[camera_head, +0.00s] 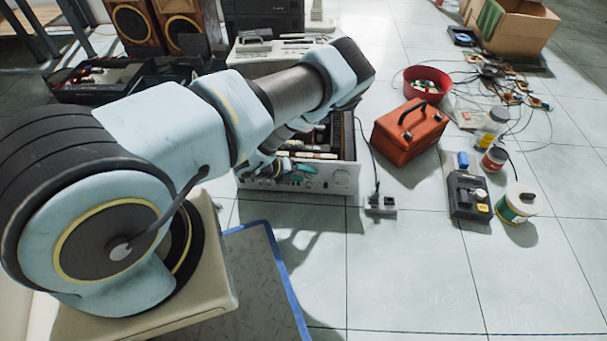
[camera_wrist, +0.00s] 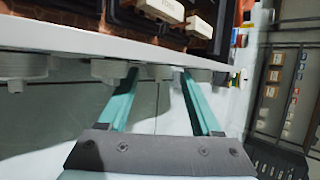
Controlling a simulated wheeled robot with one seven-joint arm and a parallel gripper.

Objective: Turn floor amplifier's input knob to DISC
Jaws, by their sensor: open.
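The amplifier (camera_head: 336,178) sits on the floor with its top open and its silver front panel facing me. In the wrist view its pale front edge (camera_wrist: 60,36) runs across the top, with round knobs sticking out below: one at the left (camera_wrist: 22,66), one in the middle (camera_wrist: 108,70) and one partly hidden at the right. My gripper (camera_wrist: 158,74) is open, its two teal fingers reaching to the panel. The left fingertip is beside or overlapping the middle knob, the right one by the right knob. I see nothing held. Labels and the knobs' settings are unreadable.
A red toolbox (camera_head: 408,136) stands right of the amplifier, with a small socket block (camera_head: 381,206) and cable in front of it. A black power unit (camera_head: 468,196) and jars lie farther right. A blue-edged mat (camera_head: 262,262) is near my base. Floor tiles in front are clear.

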